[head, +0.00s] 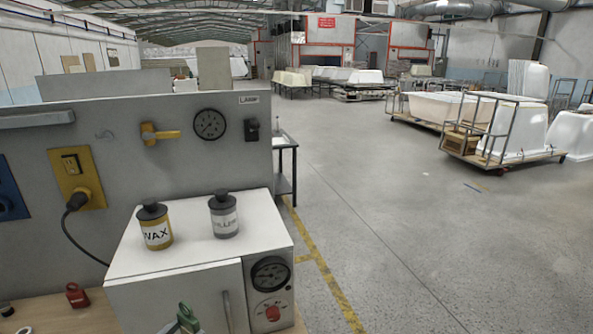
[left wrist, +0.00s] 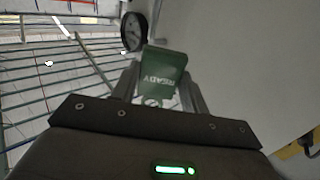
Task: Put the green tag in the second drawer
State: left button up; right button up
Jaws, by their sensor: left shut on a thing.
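The green tag (left wrist: 164,68) is between the fingers of my left gripper (left wrist: 160,90) in the left wrist view. It carries the word READY, upside down there. My left gripper is shut on it. In the head view the green tag (head: 187,315) shows at the bottom edge, in front of the white cabinet's door. Only the tip of my left gripper (head: 181,324) shows there. No drawer can be made out in either view. My right gripper is not in view.
The white cabinet (head: 185,268) has a gauge, a red knob and a door handle. A WAX can (head: 155,228) and a grey-labelled can (head: 224,217) stand on top. A red padlock (head: 77,295) is on the wooden bench at left. Open floor lies to the right.

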pick_arm(q)
notch_tip(320, 180, down, 8)
jog(key=r+b, duration=0.1)
jog(key=b, duration=0.5)
jog(key=shift+w+r+n+t+y, duration=0.4)
jog(key=shift+n+y, duration=0.55)
jog(key=shift+y, duration=0.5)
jog(key=shift+w+r+n+t+y, duration=0.5)
jog(key=shift+n+y, duration=0.5)
jog(key=shift+y, duration=0.5)
jog(key=shift+w+r+n+t+y, duration=0.25)
jog(key=shift+w+n+y, duration=0.25)
jog(key=shift+n+y, duration=0.7)
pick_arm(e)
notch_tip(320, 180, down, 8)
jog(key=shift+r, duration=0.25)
pick_arm(q)
jog(key=shift+r+m+y, duration=0.1)
jog(key=shift+m+y, duration=0.15)
